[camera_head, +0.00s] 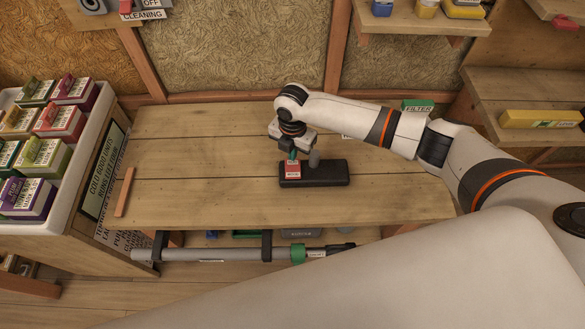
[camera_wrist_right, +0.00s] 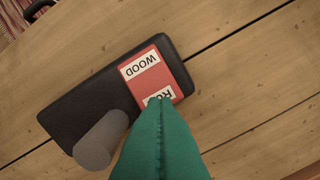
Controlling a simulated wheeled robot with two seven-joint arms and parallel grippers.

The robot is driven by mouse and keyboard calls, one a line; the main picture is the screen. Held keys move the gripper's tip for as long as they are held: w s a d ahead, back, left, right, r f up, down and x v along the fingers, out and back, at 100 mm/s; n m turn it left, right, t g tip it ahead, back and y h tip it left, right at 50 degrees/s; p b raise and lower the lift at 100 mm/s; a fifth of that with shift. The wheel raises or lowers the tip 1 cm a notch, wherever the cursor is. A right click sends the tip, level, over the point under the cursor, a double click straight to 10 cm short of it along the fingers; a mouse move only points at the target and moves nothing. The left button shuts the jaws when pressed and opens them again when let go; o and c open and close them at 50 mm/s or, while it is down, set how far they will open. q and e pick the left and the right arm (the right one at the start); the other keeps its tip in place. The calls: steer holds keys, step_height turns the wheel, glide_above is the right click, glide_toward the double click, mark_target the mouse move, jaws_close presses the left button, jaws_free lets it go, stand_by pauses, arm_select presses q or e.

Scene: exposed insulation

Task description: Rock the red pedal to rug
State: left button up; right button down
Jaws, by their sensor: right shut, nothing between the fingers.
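The red pedal (camera_head: 291,170) sits at the left end of a black block (camera_head: 325,173) on the wooden bench. In the right wrist view the pedal (camera_wrist_right: 152,74) has a white "WOOD" label at one end. The label at its other end starts with "R", and the rest is hidden behind my teal fingers. A grey rounded knob (camera_head: 314,158) stands on the block beside the pedal. My right gripper (camera_head: 293,158) is shut and empty, pointing down with its tips over the "R" end. I cannot tell whether they touch it. My left gripper is not in view.
A white bin of boxes (camera_head: 75,205) stands beyond the bench's left end. A grey tube (camera_head: 215,254) runs along its front edge.

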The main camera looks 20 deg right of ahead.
steer(key=shift+s+d+f+b, duration=0.1)
steer(key=shift+d+f+b, duration=0.1)
steer(key=shift+f+b, duration=1)
stand_by(0.7)
steer(key=shift+f+p, duration=0.2)
steer(key=shift+p, duration=0.2)
steer(key=r+p, duration=0.2)
steer(key=shift+a+r+p, duration=0.25)
steer(key=shift+r+p, duration=0.05)
steer(key=shift+p, duration=0.05)
steer(key=shift+r+p, duration=0.75)
steer(key=shift+p, duration=0.05)
step_height(320, 180, up, 2)
steer(key=shift+r+p, duration=0.1)
steer(key=shift+p, duration=0.95)
steer(key=shift+r+p, duration=0.6)
steer(key=shift+p, duration=0.1)
steer(key=shift+f, duration=0.1)
